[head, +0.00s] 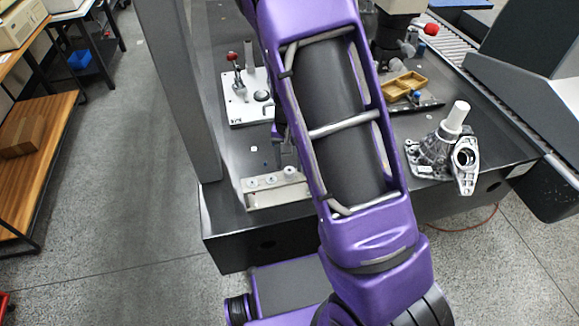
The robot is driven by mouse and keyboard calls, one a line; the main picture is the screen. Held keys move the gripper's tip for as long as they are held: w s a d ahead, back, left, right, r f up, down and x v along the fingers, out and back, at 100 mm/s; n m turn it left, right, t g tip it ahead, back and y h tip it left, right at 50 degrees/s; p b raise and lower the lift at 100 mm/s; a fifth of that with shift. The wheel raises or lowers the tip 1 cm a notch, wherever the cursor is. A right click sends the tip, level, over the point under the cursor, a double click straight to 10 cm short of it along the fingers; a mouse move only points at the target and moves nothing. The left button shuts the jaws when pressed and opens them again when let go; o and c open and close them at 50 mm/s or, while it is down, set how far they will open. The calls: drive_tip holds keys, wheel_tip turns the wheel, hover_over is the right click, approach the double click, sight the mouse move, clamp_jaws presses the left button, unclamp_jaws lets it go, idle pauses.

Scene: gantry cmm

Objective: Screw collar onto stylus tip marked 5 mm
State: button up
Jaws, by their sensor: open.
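A pale metal rack (276,197) stands near the front left of the dark table. It carries several small round pieces, probably the stylus tips; their markings are too small to read. A whitish round piece (290,173) sits at its right end; I cannot tell whether it is the collar. My purple arm crosses the middle of the view and hides part of the table. Only a sliver of my gripper (280,150) shows at the arm's left edge, above and behind the rack. It is open; its fingertips are mostly hidden, and I see nothing held.
A white fixture plate (248,97) with a red-knobbed clamp stands behind the rack. A grey metal casting (436,156) with a white cylinder stands at right. A yellow tray (405,86) lies farther back. A grey column (180,85) rises at the table's left edge.

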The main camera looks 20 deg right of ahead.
drive_tip(key=shift+f, duration=0.9)
clamp_jaws()
drive_tip(key=shift+r+m+p, duration=0.1)
drive_tip(key=shift+m+p, duration=0.6)
drive_tip(key=shift+m, duration=0.6)
drive_tip(key=m, duration=0.4)
drive_tip(key=shift+o, duration=1.4)
unclamp_jaws()
